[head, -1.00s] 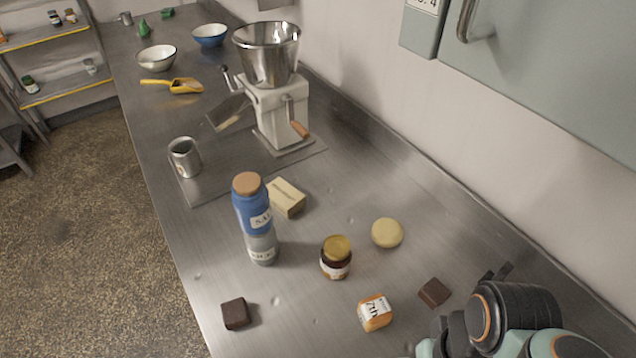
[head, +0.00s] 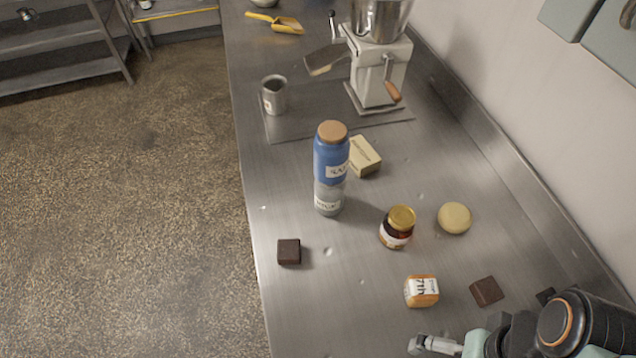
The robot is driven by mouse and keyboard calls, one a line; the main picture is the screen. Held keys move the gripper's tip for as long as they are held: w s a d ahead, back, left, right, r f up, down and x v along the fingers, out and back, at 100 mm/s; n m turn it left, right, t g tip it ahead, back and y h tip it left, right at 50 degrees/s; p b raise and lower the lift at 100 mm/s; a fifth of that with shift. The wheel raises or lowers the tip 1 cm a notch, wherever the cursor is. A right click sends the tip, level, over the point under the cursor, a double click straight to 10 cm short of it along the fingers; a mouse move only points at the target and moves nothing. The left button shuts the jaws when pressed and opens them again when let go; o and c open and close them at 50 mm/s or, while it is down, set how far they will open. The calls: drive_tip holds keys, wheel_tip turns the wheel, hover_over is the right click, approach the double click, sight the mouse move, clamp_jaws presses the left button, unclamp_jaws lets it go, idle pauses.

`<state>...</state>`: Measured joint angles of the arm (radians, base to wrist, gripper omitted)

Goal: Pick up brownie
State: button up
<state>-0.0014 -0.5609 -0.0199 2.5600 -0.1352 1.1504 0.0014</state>
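Two dark brown, brownie-like pieces lie apart on the steel counter in the head view. One is a blocky dark cube, a brownie (head: 289,251), near the counter's left edge. The other is a flatter brown square (head: 486,292) at the lower right, close to my arm. I cannot tell from looks alone which one the task means. My arm fills the lower right corner, with a pale metal part of my gripper (head: 435,345) showing at the bottom edge. It is apart from both pieces. The fingertips are not clear, so their opening cannot be told.
Near the pieces stand an orange labelled block (head: 421,291), a brown jar (head: 397,228), a round yellow piece (head: 454,218), a tall blue-and-grey bottle (head: 331,170) and a butter block (head: 364,157). Further back are a metal cup (head: 274,95) and a mill (head: 377,70).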

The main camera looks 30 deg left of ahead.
idle(0.3)
drive_tip(key=w+d+f+m+t, duration=0.2)
drive_tip(key=w+m, duration=0.1)
drive_tip(key=w, duration=0.4)
drive_tip(key=w+d+f+m+t, duration=0.1)
drive_tip(key=w+m+t, duration=0.1)
drive_tip(key=w, duration=0.4)
drive_tip(key=d+f+m+g, duration=0.1)
drive_tip(key=d+f, duration=0.1)
drive_tip(key=f, duration=0.3)
drive_tip(key=s+d+f+m+g, duration=0.1)
drive_tip(key=d+f, duration=0.2)
drive_tip(key=f, duration=0.1)
drive_tip(key=s+d+f+m+g, duration=0.1)
drive_tip(key=d+f, duration=0.1)
drive_tip(key=f, duration=0.3)
drive_tip(key=shift+s+d+f+m+g+h, duration=0.15)
drive_tip(key=shift+d+f+m+g+h, duration=0.15)
drive_tip(key=shift+d+m+g+h, duration=0.1)
drive_tip(key=shift+s+f, duration=0.15)
drive_tip(key=shift+f, duration=0.2)
wheel_tip(320, 180, down, 6)
